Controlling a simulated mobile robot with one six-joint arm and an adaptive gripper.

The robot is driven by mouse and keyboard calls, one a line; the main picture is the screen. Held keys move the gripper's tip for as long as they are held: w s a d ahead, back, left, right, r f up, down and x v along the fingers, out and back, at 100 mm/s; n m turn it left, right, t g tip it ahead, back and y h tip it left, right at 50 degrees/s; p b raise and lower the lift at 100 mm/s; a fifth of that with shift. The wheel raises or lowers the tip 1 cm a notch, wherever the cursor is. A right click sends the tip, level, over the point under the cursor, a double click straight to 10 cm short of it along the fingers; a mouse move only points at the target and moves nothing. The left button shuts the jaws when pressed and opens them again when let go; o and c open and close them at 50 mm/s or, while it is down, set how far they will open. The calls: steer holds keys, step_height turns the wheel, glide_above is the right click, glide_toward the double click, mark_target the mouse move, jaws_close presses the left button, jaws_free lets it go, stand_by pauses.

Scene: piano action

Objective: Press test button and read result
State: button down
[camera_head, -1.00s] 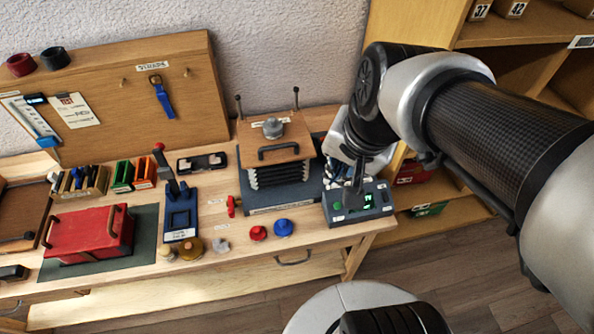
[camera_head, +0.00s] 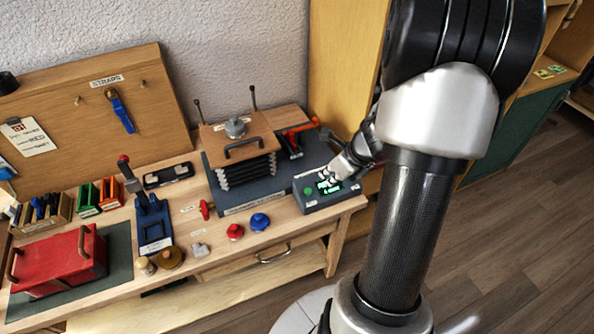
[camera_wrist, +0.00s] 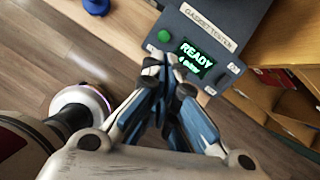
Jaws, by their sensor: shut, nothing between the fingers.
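The gadget tester is a grey box (camera_head: 337,204) at the right end of the bench. It also shows in the wrist view (camera_wrist: 196,22) with its label "GADGET TESTER". Its dark screen (camera_wrist: 196,56) shows green "READY" and a smaller line I cannot fully read. A round green button (camera_wrist: 164,36) is left of the screen; the button shows in the head view too (camera_head: 308,191). My gripper (camera_wrist: 170,64) is shut and empty. Its fingertips overlap the screen's lower left edge in the wrist view, below the green button; I cannot tell whether they touch.
A black-bellows press with a wooden top (camera_head: 238,143) stands left of the tester. A red-handled tool (camera_head: 300,132) lies behind the tester. Red (camera_head: 235,231) and blue (camera_head: 260,221) knobs lie at the bench front. Open floor (camera_head: 500,220) is to the right.

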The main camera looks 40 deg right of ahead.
mark_target(308, 192)
steer(key=shift+s+d+f+m, duration=0.25)
steer(key=shift+s+f+m, duration=0.05)
steer(key=shift+f+m, duration=0.2)
steer(key=b+x, duration=0.6)
steer(key=x, duration=0.8)
steer(key=shift+d+b, duration=0.1)
steer(key=shift+b, duration=0.25)
